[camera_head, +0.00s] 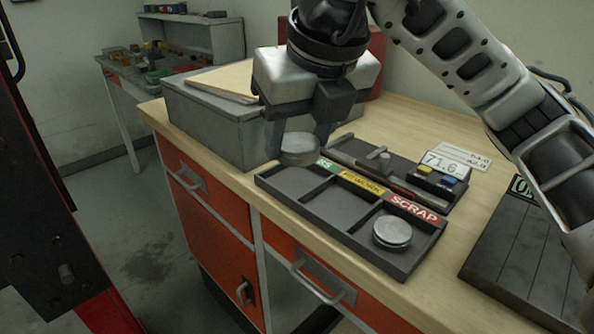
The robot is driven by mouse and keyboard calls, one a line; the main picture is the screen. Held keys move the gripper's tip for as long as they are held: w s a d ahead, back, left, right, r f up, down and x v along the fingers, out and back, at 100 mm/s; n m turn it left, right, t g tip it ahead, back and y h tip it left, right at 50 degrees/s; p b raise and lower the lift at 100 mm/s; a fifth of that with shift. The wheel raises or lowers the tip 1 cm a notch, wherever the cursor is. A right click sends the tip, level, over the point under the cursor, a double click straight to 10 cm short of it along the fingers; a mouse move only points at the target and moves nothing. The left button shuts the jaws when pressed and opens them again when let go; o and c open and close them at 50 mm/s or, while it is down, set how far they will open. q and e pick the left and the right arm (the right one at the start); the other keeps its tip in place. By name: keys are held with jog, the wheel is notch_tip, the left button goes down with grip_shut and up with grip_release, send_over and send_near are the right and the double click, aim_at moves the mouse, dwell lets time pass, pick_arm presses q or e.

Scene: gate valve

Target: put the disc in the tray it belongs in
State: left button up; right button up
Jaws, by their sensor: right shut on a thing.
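My right gripper (300,142) points down and is shut on a grey metal disc (299,151). It holds the disc just behind the left end of the dark sorting tray (347,237), near the green label (326,164); the exact height is hard to tell. The tray has three compartments, with green, yellow REWORK (362,183) and red SCRAP (412,208) labels along the back. The left and middle compartments look empty. Another disc or small stack of discs (392,231) lies in the SCRAP compartment. My left gripper is out of view.
Behind the tray is a gauge fixture (378,160) with a display reading about 71.6 (443,163) and yellow and blue buttons. A grey box (212,120) stands at left on the wooden bench. A dark slatted tray (520,255) lies at right, under my right arm.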

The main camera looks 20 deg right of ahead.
jog(key=w+d+f, duration=0.2)
jog(key=w, duration=0.2)
send_near(293, 180)
jog(key=shift+w+a+f+p, duration=0.2)
jog(key=shift+w+f+p, duration=0.1)
jog(key=shift+w+f, duration=0.55)
jog(key=shift+f, duration=0.05)
jog(key=x, duration=0.3)
jog(key=shift+s+d+f, duration=0.2)
jog(key=shift+s+d, duration=0.05)
jog(key=shift+f, duration=0.3)
